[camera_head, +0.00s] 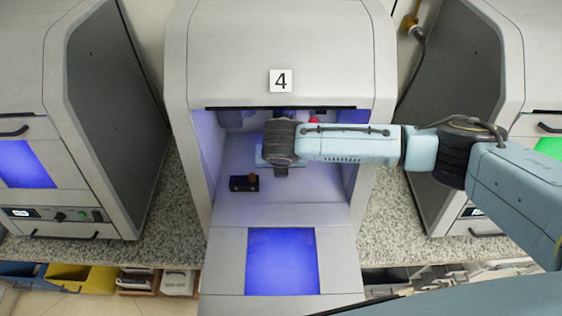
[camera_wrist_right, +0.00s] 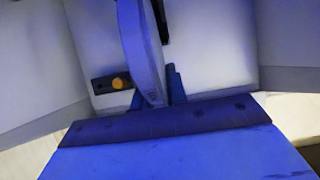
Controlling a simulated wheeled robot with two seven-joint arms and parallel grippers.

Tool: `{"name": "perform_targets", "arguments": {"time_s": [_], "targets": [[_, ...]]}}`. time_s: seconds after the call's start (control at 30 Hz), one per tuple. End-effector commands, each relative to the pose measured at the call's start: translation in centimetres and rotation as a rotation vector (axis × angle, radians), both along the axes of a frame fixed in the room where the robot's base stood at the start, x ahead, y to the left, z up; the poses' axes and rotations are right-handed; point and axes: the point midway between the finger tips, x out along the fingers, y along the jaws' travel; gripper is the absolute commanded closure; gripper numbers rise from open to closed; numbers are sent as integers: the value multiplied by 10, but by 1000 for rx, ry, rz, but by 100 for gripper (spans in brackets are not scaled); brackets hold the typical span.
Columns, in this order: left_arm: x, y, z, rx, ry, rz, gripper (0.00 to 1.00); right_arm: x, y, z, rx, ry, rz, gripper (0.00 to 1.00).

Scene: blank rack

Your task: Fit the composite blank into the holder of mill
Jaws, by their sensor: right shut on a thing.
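My right arm reaches into the open chamber of the mill marked 4 (camera_head: 280,38). In the right wrist view my right gripper (camera_wrist_right: 158,88) is shut on the composite blank (camera_wrist_right: 139,40), a thin disc seen nearly edge-on, which stands up from between the fingers. In the head view the wrist hides most of the gripper, and I cannot make out the blank there. I cannot clearly identify the holder; a dark bar (camera_wrist_right: 161,20) shows beside the blank's upper part, and I cannot tell whether they touch. My left gripper is not in view.
A small black block with an orange knob (camera_head: 241,184) is on the chamber floor, left of my wrist. The chamber walls stand close on both sides. The lowered door (camera_head: 223,262) with a blue window lies in front. Other mills (camera_head: 112,100) flank this one.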

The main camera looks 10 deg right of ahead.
Motion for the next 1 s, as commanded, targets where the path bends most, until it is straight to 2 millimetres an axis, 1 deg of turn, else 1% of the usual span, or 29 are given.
{"name": "perform_targets", "arguments": {"time_s": [0.37,1.0], "targets": [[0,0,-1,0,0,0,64,2,0,0,1,-2,0,100],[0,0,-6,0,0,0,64,17,-3,-5,1,-2,0,100]]}}
